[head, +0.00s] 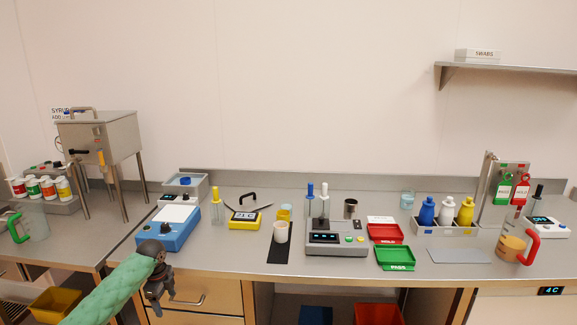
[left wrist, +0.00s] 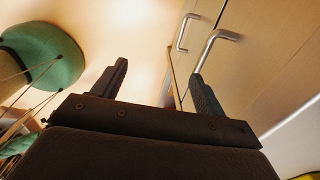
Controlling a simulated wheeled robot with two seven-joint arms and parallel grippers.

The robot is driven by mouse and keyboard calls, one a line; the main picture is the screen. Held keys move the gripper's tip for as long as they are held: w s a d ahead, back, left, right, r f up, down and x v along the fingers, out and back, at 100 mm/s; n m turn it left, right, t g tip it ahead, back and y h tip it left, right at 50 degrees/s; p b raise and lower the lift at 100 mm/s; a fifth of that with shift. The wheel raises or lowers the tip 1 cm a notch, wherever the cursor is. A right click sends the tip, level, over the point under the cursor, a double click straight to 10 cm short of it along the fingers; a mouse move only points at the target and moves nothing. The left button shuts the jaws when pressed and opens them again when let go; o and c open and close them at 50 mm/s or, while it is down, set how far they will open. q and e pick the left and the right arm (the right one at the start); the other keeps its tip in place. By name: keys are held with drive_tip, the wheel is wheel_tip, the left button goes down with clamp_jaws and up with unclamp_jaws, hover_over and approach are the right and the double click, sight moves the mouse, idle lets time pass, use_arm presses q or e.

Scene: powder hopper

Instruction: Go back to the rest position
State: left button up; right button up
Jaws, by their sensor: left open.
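My left gripper (head: 160,292) hangs low at the front edge of the bench, in front of the wooden drawers. Its arm comes in from the lower left in a green padded sleeve. In the left wrist view the two dark fingers (left wrist: 160,82) stand wide apart with nothing between them. Beyond them are wooden fronts with metal bar handles (left wrist: 222,38). My right gripper shows in neither view.
A blue device (head: 176,235) with a white top stands on the bench just behind my left gripper. A steel hopper (head: 100,140) on legs stands at left. A green-handled jug (head: 38,222) is at far left. Red (head: 384,232) and green (head: 395,257) trays lie right of centre.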

use_arm(q)
drive_tip(key=s+d+f+n, duration=0.3)
drive_tip(key=s+d+f, duration=0.3)
drive_tip(key=f, duration=0.4)
drive_tip(key=s+d+f+n+h, duration=0.1)
drive_tip(key=s+d+f+n, duration=0.1)
drive_tip(key=s+d+f, duration=0.55)
drive_tip(key=s+d+f+n, duration=0.2)
drive_tip(key=s+f+n, duration=0.1)
drive_tip(key=s+f, duration=0.75)
drive_tip(key=s+d+f+n, duration=0.2)
drive_tip(key=s+f+n, duration=0.1)
drive_tip(key=s, duration=0.6)
drive_tip(key=s+d+f+n, duration=0.3)
drive_tip(key=s+f, duration=0.3)
drive_tip(key=s, duration=0.4)
drive_tip(key=s+d+f+n, duration=0.2)
drive_tip(key=s+f, duration=0.3)
drive_tip(key=s, duration=0.5)
drive_tip(key=shift+d+n+t+y, duration=0.3)
drive_tip(key=shift+d+n+t, duration=0.1)
drive_tip(key=shift+n, duration=0.2)
drive_tip(key=shift+f, duration=0.15)
